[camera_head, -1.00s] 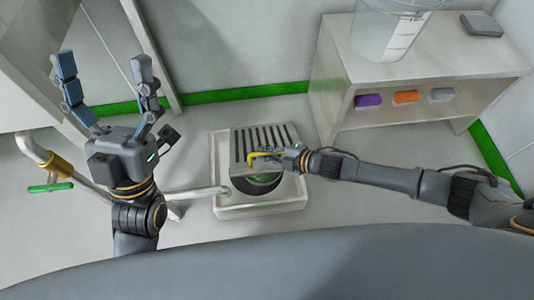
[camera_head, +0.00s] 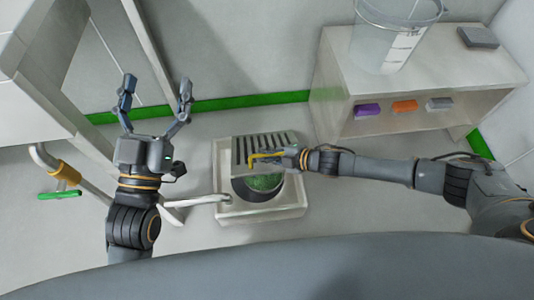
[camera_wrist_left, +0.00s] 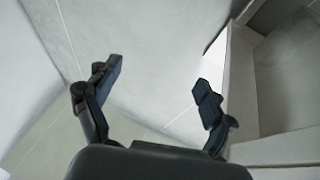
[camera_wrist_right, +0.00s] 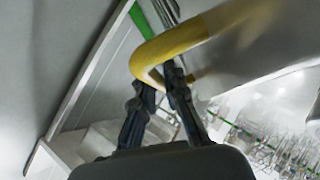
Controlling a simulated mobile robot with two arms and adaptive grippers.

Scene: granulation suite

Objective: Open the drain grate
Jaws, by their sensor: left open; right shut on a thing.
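The drain grate (camera_head: 262,146) is a slotted pale metal cover with a yellow handle (camera_head: 262,156) on its front edge. My right gripper (camera_head: 284,155) is shut on that handle; the right wrist view shows the fingers around the yellow bar (camera_wrist_right: 178,42). The grate looks raised at its front edge, partly uncovering a round opening with a green interior (camera_head: 264,182) in the pale drain block (camera_head: 262,213). How far the grate is tilted is hard to tell. My left gripper (camera_head: 157,92) is open and empty, off to the left; its spread fingers show in the left wrist view (camera_wrist_left: 155,85).
A pale bench (camera_head: 450,65) at the back right holds a clear beaker (camera_head: 390,40) and a grey box (camera_head: 478,37). Floor around the drain is mostly clear.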

